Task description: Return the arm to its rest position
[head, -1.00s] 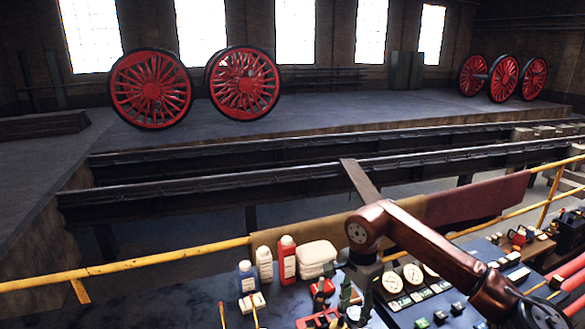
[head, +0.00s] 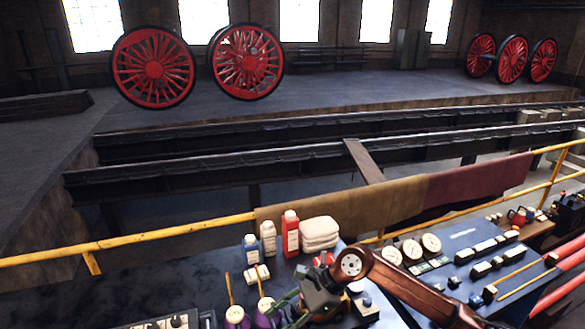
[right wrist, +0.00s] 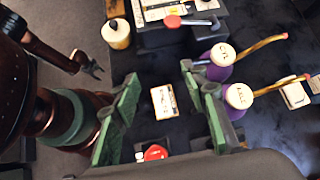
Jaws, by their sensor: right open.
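My right arm (head: 400,285) comes in from the lower right and bends down over the bench. Its gripper (head: 285,298) is low over the dark worktop, beside the purple pots (head: 236,317). In the right wrist view the green fingers of this gripper (right wrist: 160,80) are wide apart with nothing held between them.
Bottles (head: 290,233) and a folded white cloth (head: 320,233) stand along the bench's back, near a yellow rail (head: 150,236). Gauges (head: 431,243) and tools crowd the right. A cream-lidded pot (right wrist: 240,96) holds a brush. Open air lies above the bench.

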